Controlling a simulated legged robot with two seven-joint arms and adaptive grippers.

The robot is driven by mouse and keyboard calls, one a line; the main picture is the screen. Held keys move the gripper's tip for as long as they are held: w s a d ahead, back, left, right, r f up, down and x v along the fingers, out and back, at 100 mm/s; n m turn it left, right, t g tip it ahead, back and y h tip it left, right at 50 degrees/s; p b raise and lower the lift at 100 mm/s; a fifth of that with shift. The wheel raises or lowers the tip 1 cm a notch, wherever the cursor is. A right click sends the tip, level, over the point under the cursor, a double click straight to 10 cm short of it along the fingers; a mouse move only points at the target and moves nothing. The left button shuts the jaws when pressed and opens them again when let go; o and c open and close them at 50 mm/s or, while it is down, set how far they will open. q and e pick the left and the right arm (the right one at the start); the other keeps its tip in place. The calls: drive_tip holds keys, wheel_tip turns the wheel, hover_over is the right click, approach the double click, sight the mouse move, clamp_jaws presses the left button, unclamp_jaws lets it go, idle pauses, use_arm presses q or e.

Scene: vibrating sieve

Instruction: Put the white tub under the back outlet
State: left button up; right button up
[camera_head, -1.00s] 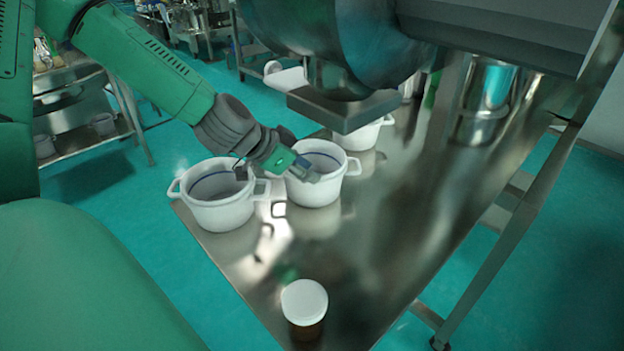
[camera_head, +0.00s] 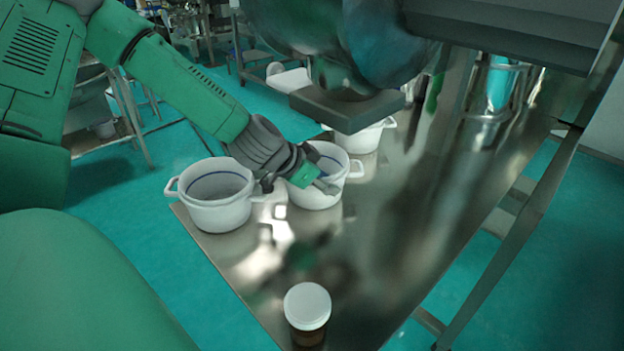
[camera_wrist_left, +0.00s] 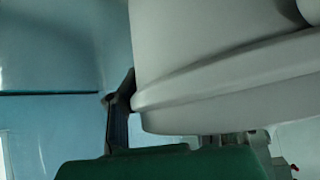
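Three white tubs with side handles stand on the metal table. The left tub (camera_head: 217,215) is near the table's left edge, and the middle tub (camera_head: 311,197) is beside it. The third tub (camera_head: 366,141) is farther back, partly hidden by the square outlet (camera_head: 347,113) above it. My left gripper (camera_head: 297,186) is low at the near side of the middle tub, its fingers spread apart. The left wrist view shows a white tub (camera_wrist_left: 220,80) very close, with a dark finger (camera_wrist_left: 118,112) beside its wall. Whether they touch is unclear. My right gripper is out of view.
A jar with a white lid (camera_head: 307,305) stands at the near end of the table (camera_head: 400,240). The big metal sieve drum (camera_head: 385,50) overhangs the tubs. A shiny metal vessel (camera_head: 490,95) is at the back right. The table's right middle is clear.

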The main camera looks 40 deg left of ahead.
use_arm(q)
drive_tip(key=shift+d+r, duration=0.1)
drive_tip(key=shift+d, duration=0.3)
clamp_jaws()
drive_tip(key=shift+d+r, duration=0.2)
drive_tip(key=shift+d, duration=0.45)
drive_tip(key=shift+a, duration=0.15)
